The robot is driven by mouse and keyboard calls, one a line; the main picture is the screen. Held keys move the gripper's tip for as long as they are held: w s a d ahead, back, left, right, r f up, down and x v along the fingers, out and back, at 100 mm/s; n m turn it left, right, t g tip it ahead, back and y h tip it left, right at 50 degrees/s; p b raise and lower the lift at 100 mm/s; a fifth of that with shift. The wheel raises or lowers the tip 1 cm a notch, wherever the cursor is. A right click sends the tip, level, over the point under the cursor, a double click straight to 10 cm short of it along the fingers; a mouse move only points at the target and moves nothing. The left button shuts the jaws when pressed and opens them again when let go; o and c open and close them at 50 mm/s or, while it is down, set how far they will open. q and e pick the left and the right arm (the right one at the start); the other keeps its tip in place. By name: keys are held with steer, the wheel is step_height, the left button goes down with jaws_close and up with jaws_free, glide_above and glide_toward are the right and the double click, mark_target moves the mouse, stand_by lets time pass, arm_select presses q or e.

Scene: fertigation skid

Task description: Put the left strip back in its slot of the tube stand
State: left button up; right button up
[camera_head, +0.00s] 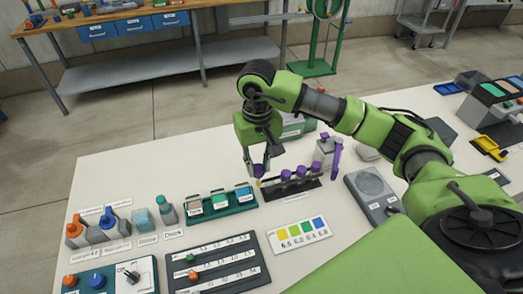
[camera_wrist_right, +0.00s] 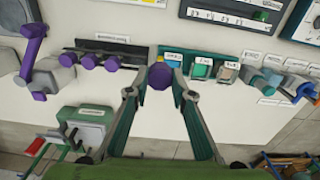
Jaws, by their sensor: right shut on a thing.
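The black tube stand (camera_head: 291,188) lies on the white bench, with three purple-capped tubes (camera_head: 301,172) in a row in it. It also shows in the wrist view (camera_wrist_right: 132,50). My right gripper (camera_head: 259,168) is shut on a purple-headed piece (camera_wrist_right: 159,76), which I take as the left strip. A small yellow tip (camera_head: 258,183) shows below the fingers, at the stand's left end. I cannot tell whether the tip touches the stand or sits in a slot. The fingers hide most of the held piece. My left gripper is not in view.
A teal tray (camera_head: 218,212) with three small boxes stands close left of the stand. A colour chart (camera_head: 299,236) lies in front. A grey scale (camera_head: 371,185) and a grey device with a purple handle (camera_head: 337,152) stand to the right. The bench's back left is clear.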

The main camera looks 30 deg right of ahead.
steer(key=w+d+f, duration=0.3)
steer(key=w+d, duration=0.1)
steer(key=d, duration=0.2)
arm_select(q)
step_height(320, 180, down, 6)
steer(key=b, duration=0.6)
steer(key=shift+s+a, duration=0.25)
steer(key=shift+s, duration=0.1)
arm_select(e)
step_height(320, 180, down, 9)
steer(key=shift+s+d+m, duration=0.15)
steer(key=shift+d+m, duration=0.05)
steer(key=shift+m, duration=0.2)
steer(key=o, duration=0.9)
arm_select(q)
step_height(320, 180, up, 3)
steer(key=p, duration=0.2)
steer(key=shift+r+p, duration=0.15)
steer(key=shift+p, duration=0.25)
arm_select(e)
step_height(320, 180, up, 7)
steer(key=shift+f, duration=0.1)
